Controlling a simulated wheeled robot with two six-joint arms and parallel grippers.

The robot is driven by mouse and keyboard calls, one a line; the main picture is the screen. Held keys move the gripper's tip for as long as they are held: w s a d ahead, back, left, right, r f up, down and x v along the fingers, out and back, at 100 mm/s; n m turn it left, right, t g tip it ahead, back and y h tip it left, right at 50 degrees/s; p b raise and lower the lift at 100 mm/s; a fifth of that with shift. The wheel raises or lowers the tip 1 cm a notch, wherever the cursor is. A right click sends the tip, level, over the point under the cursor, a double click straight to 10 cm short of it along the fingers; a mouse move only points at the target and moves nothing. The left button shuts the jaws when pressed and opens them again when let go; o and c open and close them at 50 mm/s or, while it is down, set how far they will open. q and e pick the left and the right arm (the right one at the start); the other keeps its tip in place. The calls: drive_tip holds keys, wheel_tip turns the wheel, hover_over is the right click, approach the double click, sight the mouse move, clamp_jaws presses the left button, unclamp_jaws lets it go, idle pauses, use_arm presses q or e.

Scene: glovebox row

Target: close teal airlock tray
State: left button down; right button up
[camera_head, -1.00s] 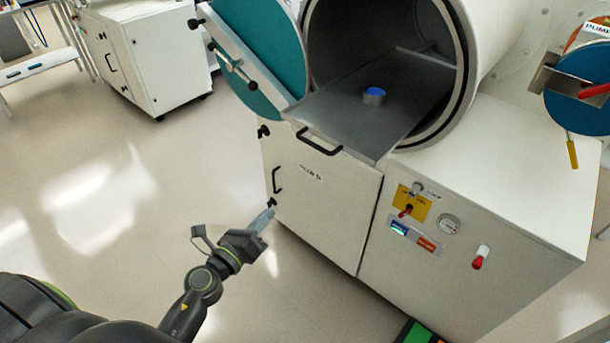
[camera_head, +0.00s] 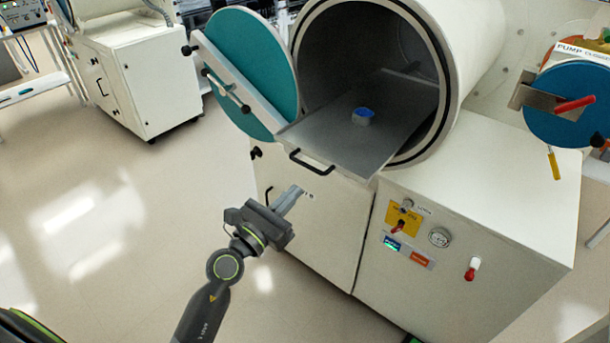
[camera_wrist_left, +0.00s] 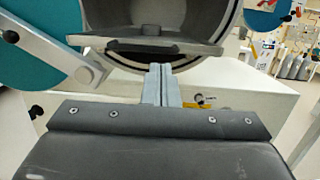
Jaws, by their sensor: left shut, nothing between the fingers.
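The grey airlock tray (camera_head: 337,137) is slid out of the open round chamber (camera_head: 369,45), with its black handle (camera_head: 311,163) at the front edge. A small blue-topped item (camera_head: 363,116) sits on the tray. The teal round door (camera_head: 250,72) stands swung open to the left. My left gripper (camera_head: 292,198) is shut and empty, below and slightly left of the handle, apart from it. In the left wrist view, the shut fingers (camera_wrist_left: 161,83) point at the tray's front, and the tray (camera_wrist_left: 180,46) shows edge-on. My right gripper is not in view.
The white cabinet (camera_head: 470,212) under the chamber carries a gauge, switches and a red-tipped lever (camera_head: 472,268). A blue round door (camera_head: 575,105) is at the right. Another white cabinet (camera_head: 142,75) stands back left. The floor at left is clear.

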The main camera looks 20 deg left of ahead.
sight(355, 140)
use_arm(q)
drive_tip(key=x, duration=0.5)
drive_tip(key=shift+w+p, duration=0.1)
drive_tip(key=shift+p, duration=0.25)
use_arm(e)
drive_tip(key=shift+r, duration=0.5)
